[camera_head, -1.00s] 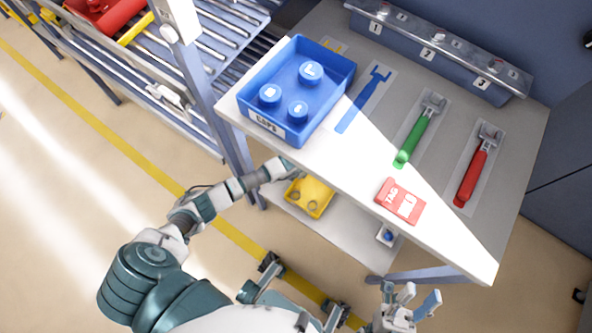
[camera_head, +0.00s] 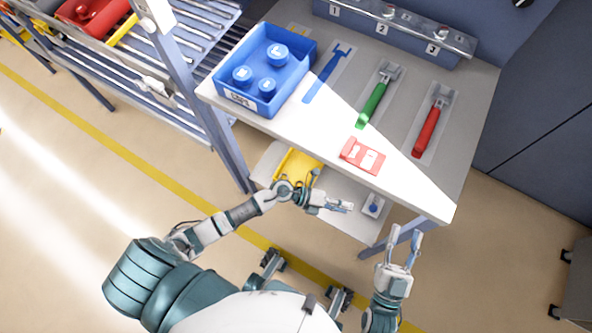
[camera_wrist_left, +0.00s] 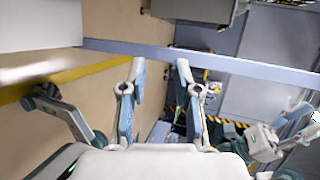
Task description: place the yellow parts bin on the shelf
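The yellow parts bin (camera_head: 293,165) sits on the lower shelf (camera_head: 337,212) under the workbench in the head view. My left wrist covers part of it, so its contents are mostly hidden. My left gripper (camera_head: 347,207) is in front of the lower shelf, to the right of the bin and apart from it. In the left wrist view its two fingers (camera_wrist_left: 160,70) are spread with nothing between them. My right gripper (camera_head: 406,234) has its fingers apart and empty, in front of the bench's near right leg.
A roller rack (camera_head: 175,85) with a red bin (camera_head: 92,14) stands at the left. A small blue-topped item (camera_head: 373,206) is on the lower shelf.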

